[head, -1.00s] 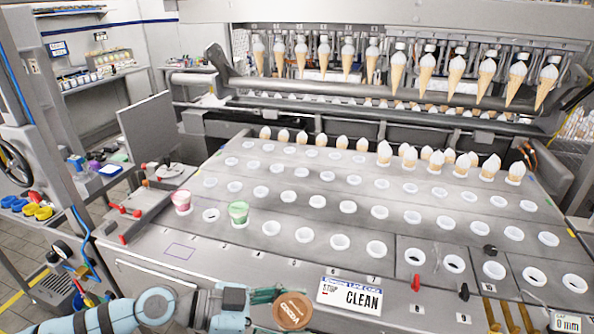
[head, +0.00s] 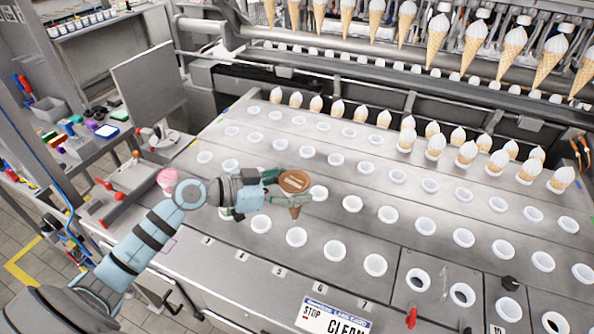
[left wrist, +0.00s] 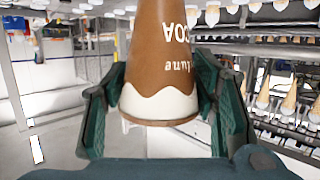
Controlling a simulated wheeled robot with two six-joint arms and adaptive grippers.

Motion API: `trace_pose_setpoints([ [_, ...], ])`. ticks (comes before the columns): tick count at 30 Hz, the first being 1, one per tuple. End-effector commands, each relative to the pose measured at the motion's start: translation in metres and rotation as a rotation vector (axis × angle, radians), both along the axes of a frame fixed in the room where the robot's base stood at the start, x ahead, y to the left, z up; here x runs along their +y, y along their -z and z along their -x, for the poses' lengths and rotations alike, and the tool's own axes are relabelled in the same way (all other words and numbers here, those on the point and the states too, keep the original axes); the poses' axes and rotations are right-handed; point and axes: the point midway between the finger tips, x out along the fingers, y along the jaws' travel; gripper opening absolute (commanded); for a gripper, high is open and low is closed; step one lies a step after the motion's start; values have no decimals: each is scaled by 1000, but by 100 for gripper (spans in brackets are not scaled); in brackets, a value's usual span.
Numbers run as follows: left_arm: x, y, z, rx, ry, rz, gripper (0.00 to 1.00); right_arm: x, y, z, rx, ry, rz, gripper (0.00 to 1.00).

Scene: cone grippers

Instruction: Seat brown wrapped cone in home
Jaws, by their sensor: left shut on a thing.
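The brown wrapped cone (head: 295,211) hangs tip down in my left gripper (head: 282,193), its round brown lid facing up in the head view. In the left wrist view the cone (left wrist: 160,70) has pale lettering and a wavy white band, and sits between green finger pads (left wrist: 160,105). The left gripper is shut on it. The cone is over the metal plate (head: 330,262), among rows of white ring seats; an empty ring (head: 318,193) shows just right of it. Which ring is its home is not clear. My right gripper is out of view.
A pink cup (head: 168,178) stands in a ring left of my arm. Cones with white tops (head: 407,140) stand in the back rows, and more cones (head: 510,45) hang above. Most middle rings are empty.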

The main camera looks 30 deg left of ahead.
Motion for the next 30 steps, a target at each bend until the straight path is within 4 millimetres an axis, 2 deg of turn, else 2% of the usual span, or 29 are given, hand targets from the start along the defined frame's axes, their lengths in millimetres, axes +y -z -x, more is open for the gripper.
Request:
trace_pose_setpoints([
  [1, 0, -5, -6, 1, -8, 3, 39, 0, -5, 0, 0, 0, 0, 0],
  [5, 1, 5, -10, 3, -12, 0, 39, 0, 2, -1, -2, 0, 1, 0],
  [30, -1, 106, -10, 2, -7, 1, 39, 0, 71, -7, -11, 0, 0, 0],
])
